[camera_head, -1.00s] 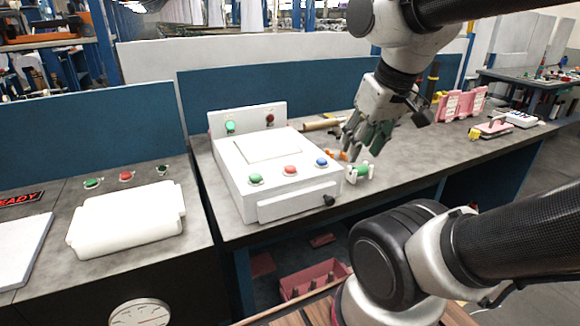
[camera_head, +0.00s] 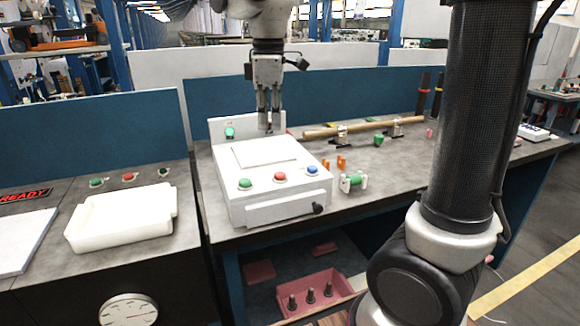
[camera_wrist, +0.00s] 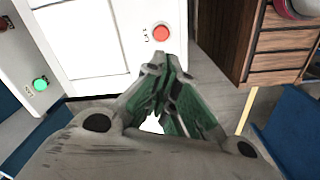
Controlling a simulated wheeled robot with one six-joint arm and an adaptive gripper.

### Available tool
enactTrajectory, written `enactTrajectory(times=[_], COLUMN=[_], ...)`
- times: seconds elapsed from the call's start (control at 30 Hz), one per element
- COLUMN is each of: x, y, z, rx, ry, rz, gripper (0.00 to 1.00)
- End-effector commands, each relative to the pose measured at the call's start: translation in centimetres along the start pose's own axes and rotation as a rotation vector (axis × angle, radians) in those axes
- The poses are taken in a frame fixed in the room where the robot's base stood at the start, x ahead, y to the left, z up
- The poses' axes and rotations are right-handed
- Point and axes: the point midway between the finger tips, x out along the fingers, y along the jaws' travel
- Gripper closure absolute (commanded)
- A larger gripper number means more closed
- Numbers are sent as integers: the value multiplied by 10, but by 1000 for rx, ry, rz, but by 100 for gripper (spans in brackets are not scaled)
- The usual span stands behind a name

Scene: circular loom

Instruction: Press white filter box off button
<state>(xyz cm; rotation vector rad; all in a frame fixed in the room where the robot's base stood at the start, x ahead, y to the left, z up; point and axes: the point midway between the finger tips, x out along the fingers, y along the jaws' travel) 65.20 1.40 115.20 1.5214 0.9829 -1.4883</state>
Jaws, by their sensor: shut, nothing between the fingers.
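The white filter box (camera_head: 228,195) stands on the grey bench, with a raised back panel. A green button (camera_head: 230,133) sits on the panel's left; it also shows in the wrist view (camera_wrist: 40,84). In the wrist view a red button (camera_wrist: 161,32) with a small dark label beside it sits on white. In the head view the panel's red button is hidden behind my fingers. My gripper (camera_head: 268,124) points down at the panel's right part, shut and empty. In the wrist view the fingertips (camera_wrist: 162,66) are close to the red button; I cannot tell if they touch.
Green (camera_head: 245,184), red (camera_head: 280,177) and blue (camera_head: 312,170) buttons line the box's front. A green-and-white spool part (camera_head: 353,182) and orange pieces (camera_head: 341,162) lie to the right. A wooden rod (camera_head: 350,130) lies behind them. A white tray (camera_head: 120,222) is on the left.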

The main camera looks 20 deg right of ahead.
Motion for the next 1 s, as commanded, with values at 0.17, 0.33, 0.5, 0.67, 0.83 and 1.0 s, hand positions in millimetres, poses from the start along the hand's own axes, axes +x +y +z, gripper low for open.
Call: enactTrajectory(times=[0.17, 0.33, 0.5, 0.67, 0.83, 1.0], x=[-24, -24, -24, -24, -13, 16], y=[5, 2, 2, 2, 2, 1], z=[-4, 0, 0, 0, 0, 1], rx=[-286, -401, -415, -414, -413, -412], ry=[-2, -13, -12, -12, -12, -14], rz=[-2, -17, -17, -16, -17, -19], gripper=[100, 100, 100, 100, 100, 100])
